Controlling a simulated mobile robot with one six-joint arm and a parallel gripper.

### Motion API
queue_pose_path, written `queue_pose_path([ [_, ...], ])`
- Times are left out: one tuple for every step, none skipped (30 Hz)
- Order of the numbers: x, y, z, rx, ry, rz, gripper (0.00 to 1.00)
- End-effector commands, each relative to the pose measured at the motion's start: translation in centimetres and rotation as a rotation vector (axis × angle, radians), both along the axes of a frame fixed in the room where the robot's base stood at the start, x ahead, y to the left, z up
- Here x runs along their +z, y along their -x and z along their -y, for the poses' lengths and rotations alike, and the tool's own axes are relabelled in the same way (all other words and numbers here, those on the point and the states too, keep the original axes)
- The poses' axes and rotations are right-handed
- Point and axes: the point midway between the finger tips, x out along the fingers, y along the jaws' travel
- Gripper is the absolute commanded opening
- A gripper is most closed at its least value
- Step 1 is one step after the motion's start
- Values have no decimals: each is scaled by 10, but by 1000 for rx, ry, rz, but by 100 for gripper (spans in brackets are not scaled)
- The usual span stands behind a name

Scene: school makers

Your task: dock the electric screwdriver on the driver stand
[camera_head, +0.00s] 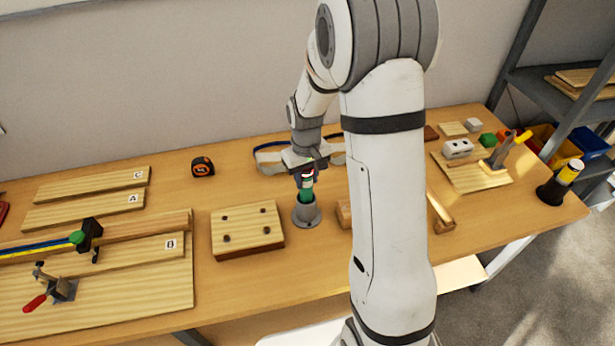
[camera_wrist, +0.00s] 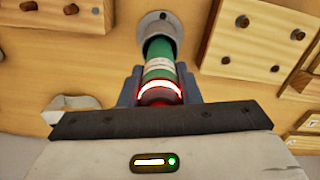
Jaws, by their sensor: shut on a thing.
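The electric screwdriver (camera_head: 307,190) has a green body with a pale band and a glowing red ring near its top. My gripper (camera_head: 306,174) is shut on it near the red ring; the wrist view shows the screwdriver (camera_wrist: 159,65) between the two dark fingers. The driver stand (camera_head: 306,213) is a small grey round holder on the table, also seen in the wrist view (camera_wrist: 156,22). The screwdriver's lower end is at the stand's opening and looks to be in it, nearly upright. How deep it sits is hidden.
A wooden block with several dark pegs (camera_head: 247,230) stands just left of the stand. Safety goggles (camera_head: 268,157) lie behind. A small wooden block (camera_head: 344,214) is close on the right, partly behind my arm. A tape measure (camera_head: 203,167) lies farther left.

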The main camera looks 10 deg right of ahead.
Motion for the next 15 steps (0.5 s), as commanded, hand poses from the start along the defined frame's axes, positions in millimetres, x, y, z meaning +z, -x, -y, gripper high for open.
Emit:
queue_pose_path([
  [1, 0, 0, 0, 0, 1, 0],
  [1, 0, 0, 0, 0, 1, 0],
  [1, 0, 0, 0, 0, 1, 0],
  [0, 0, 0, 0, 0, 1, 0],
  [0, 0, 0, -1, 0, 1, 0],
  [0, 0, 0, -1, 0, 1, 0],
  [0, 0, 0, -1, 0, 1, 0],
  [-1, 0, 0, -1, 0, 1, 0],
  [-1, 0, 0, -1, 0, 1, 0],
  [-2, 0, 0, -1, 0, 1, 0],
  [-2, 0, 0, -1, 0, 1, 0],
  [-3, 0, 0, -1, 0, 1, 0],
  [-4, 0, 0, -1, 0, 1, 0],
  [-5, 0, 1, -1, 0, 1, 0],
  [-6, 0, 1, -1, 0, 1, 0],
])
